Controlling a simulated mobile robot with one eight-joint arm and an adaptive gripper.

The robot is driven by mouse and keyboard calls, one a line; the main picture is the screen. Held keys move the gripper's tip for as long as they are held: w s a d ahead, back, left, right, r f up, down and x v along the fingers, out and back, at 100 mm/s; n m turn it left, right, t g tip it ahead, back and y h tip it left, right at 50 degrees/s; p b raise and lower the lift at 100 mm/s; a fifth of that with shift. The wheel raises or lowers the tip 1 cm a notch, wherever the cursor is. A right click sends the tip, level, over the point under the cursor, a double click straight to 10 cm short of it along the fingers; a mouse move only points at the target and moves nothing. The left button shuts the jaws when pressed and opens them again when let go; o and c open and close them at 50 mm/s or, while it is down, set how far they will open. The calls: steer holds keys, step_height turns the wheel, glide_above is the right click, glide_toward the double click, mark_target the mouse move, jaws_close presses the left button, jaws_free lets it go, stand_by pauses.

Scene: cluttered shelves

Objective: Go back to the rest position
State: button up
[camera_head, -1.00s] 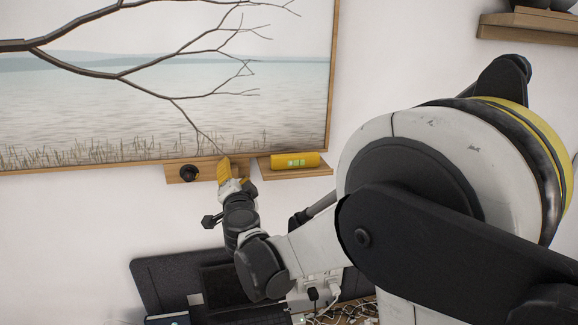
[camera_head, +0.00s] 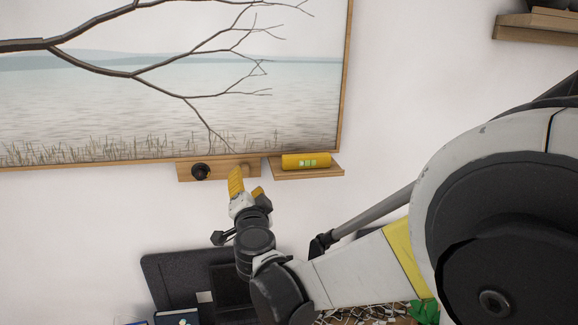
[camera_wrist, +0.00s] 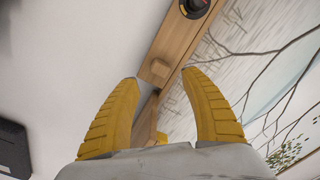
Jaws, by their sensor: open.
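My gripper (camera_head: 246,184) is in front of the wall, just below the two small wooden shelves in the head view. In the wrist view my gripper (camera_wrist: 163,82) shows two yellow ribbed fingers spread apart with nothing held between them. The left shelf (camera_head: 229,170) holds a dark round object (camera_head: 201,171), which also shows at the top of the wrist view (camera_wrist: 195,5). The right shelf (camera_head: 325,173) holds a yellow cylinder (camera_head: 306,161) lying on its side with a pale green label. The gripper appears apart from both objects.
A large framed lake picture (camera_head: 180,90) hangs above the shelves. Another wooden shelf (camera_head: 537,28) is at the top right. Below are a dark grey panel (camera_head: 178,280), a green object (camera_head: 425,311) and clutter along the bottom edge. The wall between is bare.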

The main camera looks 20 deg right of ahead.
stand_by(0.3)
steer(key=s+a+f+n+g+y+b, duration=0.2)
steer(key=s+a+f+n+y+b, duration=0.55)
steer(key=s+n+b, duration=0.3)
steer(key=s+d+f+n+g+h+b, duration=0.1)
steer(key=s+d+f+g+h+b, duration=0.1)
steer(key=s+f, duration=0.7)
steer(key=s+d+f+n+g+h+b, duration=0.1)
steer(key=s+d+f+g+h+b, duration=0.1)
steer(key=s+d+f+g+b, duration=0.2)
steer(key=s+d+f+g, duration=0.2)
steer(key=s+d+f, duration=0.2)
steer(key=s+f, duration=0.2)
step_height(320, 180, down, 2)
steer(key=shift+s+d+g, duration=0.15)
steer(key=shift+s+g, duration=0.05)
steer(key=shift+g, duration=0.1)
steer(key=shift+c, duration=0.2)
